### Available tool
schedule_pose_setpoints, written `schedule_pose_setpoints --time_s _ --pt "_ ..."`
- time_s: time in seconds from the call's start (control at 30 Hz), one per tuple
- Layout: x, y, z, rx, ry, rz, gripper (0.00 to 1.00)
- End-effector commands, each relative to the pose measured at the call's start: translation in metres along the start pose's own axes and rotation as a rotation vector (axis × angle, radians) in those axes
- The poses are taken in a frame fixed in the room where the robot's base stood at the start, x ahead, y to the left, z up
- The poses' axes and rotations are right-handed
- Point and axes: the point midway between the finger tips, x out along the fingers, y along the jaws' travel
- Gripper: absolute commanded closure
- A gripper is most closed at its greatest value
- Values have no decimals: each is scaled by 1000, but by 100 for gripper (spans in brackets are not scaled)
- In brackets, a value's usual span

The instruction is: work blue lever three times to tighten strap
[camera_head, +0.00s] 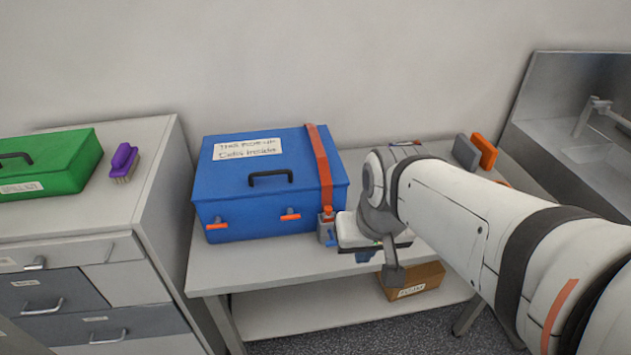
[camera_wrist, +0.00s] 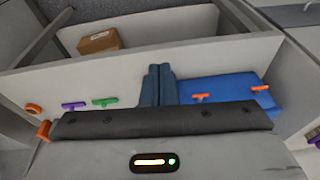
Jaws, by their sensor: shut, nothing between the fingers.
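The blue box (camera_head: 225,182) stands on the table with a red-orange strap (camera_head: 321,165) over its right part. At the strap's front lower end is a small grey ratchet (camera_head: 325,226) with a red-orange top. The blue lever (camera_head: 332,238) shows as a small piece beside the ratchet, partly hidden by my wrist. My gripper (camera_head: 363,257) is just right of the lever; I cannot tell whether it touches it. In the wrist view my gripper (camera_wrist: 159,70) has its blue-grey fingers together and empty. The blue box (camera_wrist: 223,88) is to their right there; the lever cannot be made out.
A brown carton (camera_head: 413,279) lies on the lower shelf. An orange and grey item (camera_head: 484,150) stands at the table's back right. Purple (camera_wrist: 74,105) and green (camera_wrist: 105,101) pieces lie left of my fingers in the wrist view. A drawer cabinet (camera_head: 150,215) stands left.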

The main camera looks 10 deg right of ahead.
Motion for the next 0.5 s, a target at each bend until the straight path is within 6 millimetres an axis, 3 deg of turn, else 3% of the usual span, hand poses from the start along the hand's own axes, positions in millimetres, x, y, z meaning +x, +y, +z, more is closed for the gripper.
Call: schedule_pose_setpoints --time_s 0.17,0.3,0.5 --pt "5 -21 -33 239 -68 -122 100" --pt "21 -33 -75 562 -140 -245 100" --pt "56 -30 -135 1059 -234 -375 100"
